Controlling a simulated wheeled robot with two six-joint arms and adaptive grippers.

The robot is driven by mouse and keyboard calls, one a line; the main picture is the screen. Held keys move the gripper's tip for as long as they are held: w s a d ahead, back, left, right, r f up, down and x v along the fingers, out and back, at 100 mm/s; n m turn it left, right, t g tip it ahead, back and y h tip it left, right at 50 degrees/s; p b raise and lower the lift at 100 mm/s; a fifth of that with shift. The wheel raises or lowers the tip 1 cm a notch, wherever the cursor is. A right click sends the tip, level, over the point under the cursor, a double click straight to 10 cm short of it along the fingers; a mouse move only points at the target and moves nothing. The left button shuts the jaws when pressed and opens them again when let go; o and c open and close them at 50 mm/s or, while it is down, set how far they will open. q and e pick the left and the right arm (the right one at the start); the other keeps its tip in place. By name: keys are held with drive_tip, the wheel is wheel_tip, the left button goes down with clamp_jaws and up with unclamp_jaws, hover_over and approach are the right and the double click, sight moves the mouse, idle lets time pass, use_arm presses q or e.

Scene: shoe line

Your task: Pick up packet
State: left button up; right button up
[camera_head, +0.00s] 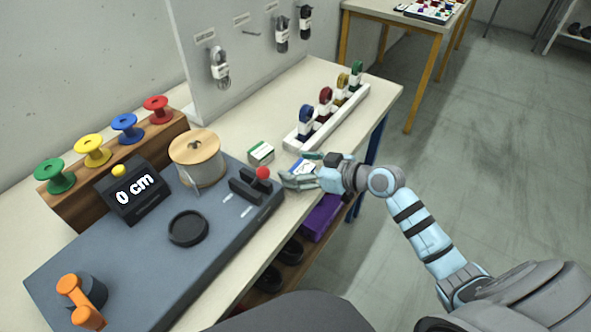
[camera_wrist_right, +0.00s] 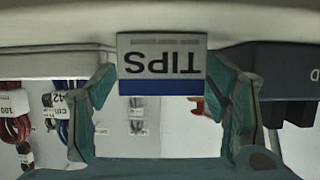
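A small white packet (camera_wrist_right: 162,62) with a blue stripe and the word TIPS, upside down, shows in the right wrist view. My left gripper is not in view.
A grey machine base (camera_head: 140,265) with a red-knobbed lever (camera_head: 263,173) stands left of the gripper. A wooden-topped reel (camera_head: 196,158) and a 0 cm display (camera_head: 134,190) are further left. Open floor lies to the right.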

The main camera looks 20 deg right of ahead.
drive_tip(key=shift+s+d+r, duration=0.15)
drive_tip(key=shift+s+r, duration=0.1)
drive_tip(key=shift+s, duration=0.2)
drive_tip(key=c, duration=1.3)
drive_tip(key=shift+o, duration=0.2)
drive_tip(key=shift+w, duration=0.1)
